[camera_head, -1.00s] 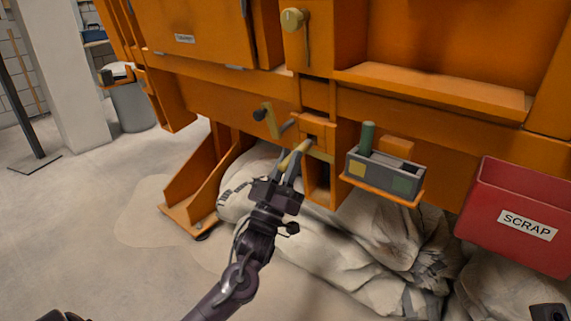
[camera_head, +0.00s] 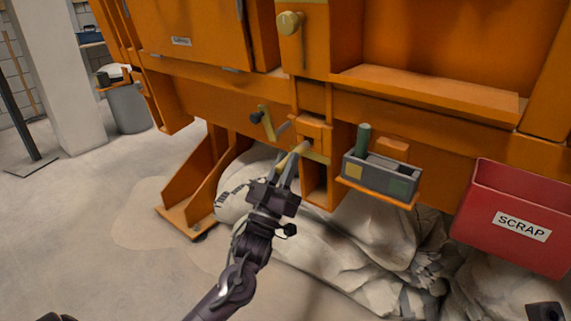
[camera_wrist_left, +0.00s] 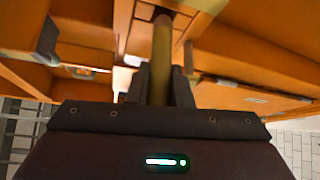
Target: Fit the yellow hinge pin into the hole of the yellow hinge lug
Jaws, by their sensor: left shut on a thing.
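The yellow hinge pin (camera_head: 293,157) is a slim rod in my left gripper (camera_head: 284,170). The gripper is shut on its near end, and the pin slants up and away from the fingers. In the left wrist view the pin (camera_wrist_left: 161,58) stands between the two dark fingers (camera_wrist_left: 160,84), its far end at a dark opening. The hinge lug (camera_head: 313,131) is a block on the orange frame with a dark hole in its front. The pin's tip is at or just before this hole; I cannot tell whether it has entered. My right gripper is not recognisable in view.
A grey caddy (camera_head: 381,178) with a green cylinder (camera_head: 363,138) stands on a small shelf right of the lug. A red scrap bin (camera_head: 515,225) is farther right. A dark-knobbed crank (camera_head: 265,121) sticks out left of the lug. Pale sacks (camera_head: 340,240) lie below.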

